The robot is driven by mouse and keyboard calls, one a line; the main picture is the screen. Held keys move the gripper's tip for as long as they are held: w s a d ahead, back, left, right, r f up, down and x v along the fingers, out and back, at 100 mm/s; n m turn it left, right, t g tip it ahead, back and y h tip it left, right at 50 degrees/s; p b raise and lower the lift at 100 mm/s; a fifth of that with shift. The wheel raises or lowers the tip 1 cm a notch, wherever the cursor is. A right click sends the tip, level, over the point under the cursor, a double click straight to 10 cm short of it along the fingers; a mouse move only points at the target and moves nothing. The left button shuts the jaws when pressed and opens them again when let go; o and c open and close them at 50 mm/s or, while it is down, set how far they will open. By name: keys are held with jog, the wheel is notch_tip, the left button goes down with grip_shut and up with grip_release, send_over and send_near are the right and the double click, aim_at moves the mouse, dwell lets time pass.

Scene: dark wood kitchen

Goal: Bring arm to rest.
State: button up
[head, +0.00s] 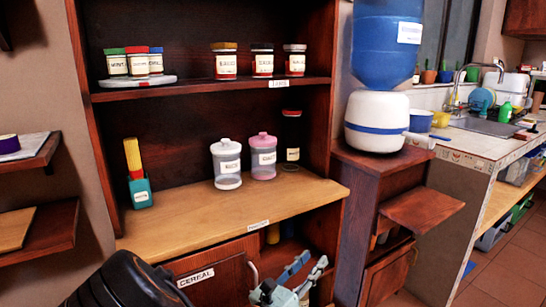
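My gripper (314,261) is at the bottom middle of the head view, in front of the lower part of the dark wood shelf unit (208,112). Its two grey-blue fingers point up and to the right. A gap shows between them, and I see nothing held. My dark arm (118,283) rises from the bottom edge to the left of the gripper. The links joining arm and gripper are below the picture.
The wooden counter (200,215) holds two lidded jars (227,165) and a teal holder (140,193). Behind the gripper is an open lower compartment, beside the cereal door (215,272). A water dispenser (376,120) stands on a cabinet to the right. Floor (500,265) shows at lower right.

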jog(key=s+d+r+m+g+y, duration=0.2)
jog(key=s+d+m+g, duration=1.15)
jog(key=s+m, duration=0.5)
jog(key=s+a+r+m+t+y, duration=0.4)
jog(key=a+r+m+y, duration=0.4)
jog(key=m, duration=0.4)
jog(key=shift+s+a+r+y, duration=0.2)
jog(key=shift+s+r+y, duration=0.35)
jog(key=shift+y, duration=0.65)
jog(key=shift+s+f, duration=0.1)
jog(key=shift+s, duration=0.05)
jog(key=shift+c, duration=0.4)
